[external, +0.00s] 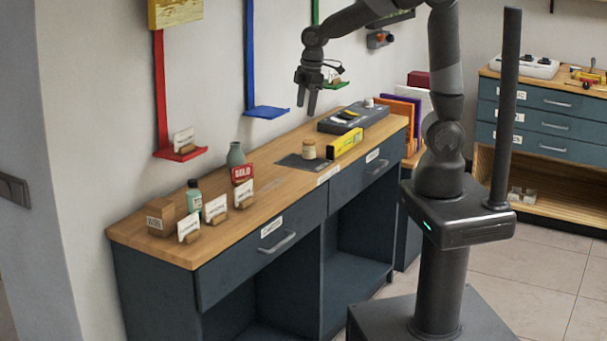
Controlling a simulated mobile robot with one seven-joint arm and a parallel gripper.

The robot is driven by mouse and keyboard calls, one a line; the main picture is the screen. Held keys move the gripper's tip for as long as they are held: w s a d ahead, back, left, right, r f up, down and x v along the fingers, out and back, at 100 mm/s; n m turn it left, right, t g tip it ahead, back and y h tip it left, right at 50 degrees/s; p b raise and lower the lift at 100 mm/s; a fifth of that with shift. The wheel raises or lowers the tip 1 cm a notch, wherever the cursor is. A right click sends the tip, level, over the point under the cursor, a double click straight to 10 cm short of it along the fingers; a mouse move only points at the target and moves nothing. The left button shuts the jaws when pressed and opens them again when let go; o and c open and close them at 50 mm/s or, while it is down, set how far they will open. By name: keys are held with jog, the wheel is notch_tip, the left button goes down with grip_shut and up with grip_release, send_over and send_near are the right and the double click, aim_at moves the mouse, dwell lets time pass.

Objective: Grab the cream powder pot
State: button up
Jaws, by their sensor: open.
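The cream powder pot (309,150) is a small pale jar with a lighter lid. It stands upright on the wooden counter, at the right edge of a dark flat mat (290,161). My gripper (306,107) is open and empty, with its fingers pointing down. In the picture it is above the pot and clear of it. The exact distance between them cannot be told from this one view.
A yellow box (345,143) stands just right of the pot, with a dark grey tray (352,117) behind it. A grey-green vase (236,155), a red SOLD sign (242,174), a teal bottle (194,195) and card holders stand left.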

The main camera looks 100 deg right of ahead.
jog(key=d+f+g, duration=0.2)
jog(key=d+f, duration=0.4)
jog(key=d, duration=0.4)
jog(key=n+g, duration=0.1)
send_over(308, 141)
jog(key=w, duration=0.2)
jog(key=f, duration=0.5)
jog(key=shift+a, duration=0.3)
jog(key=f, duration=0.3)
jog(key=s+f, duration=0.1)
jog(key=f, duration=0.3)
jog(key=s+f, duration=0.1)
jog(key=f, duration=0.2)
jog(key=shift+s+d+f, duration=0.1)
jog(key=shift+d+f, duration=0.1)
jog(key=shift+d, duration=0.05)
jog(key=shift+c, duration=0.3)
jog(key=c, duration=1)
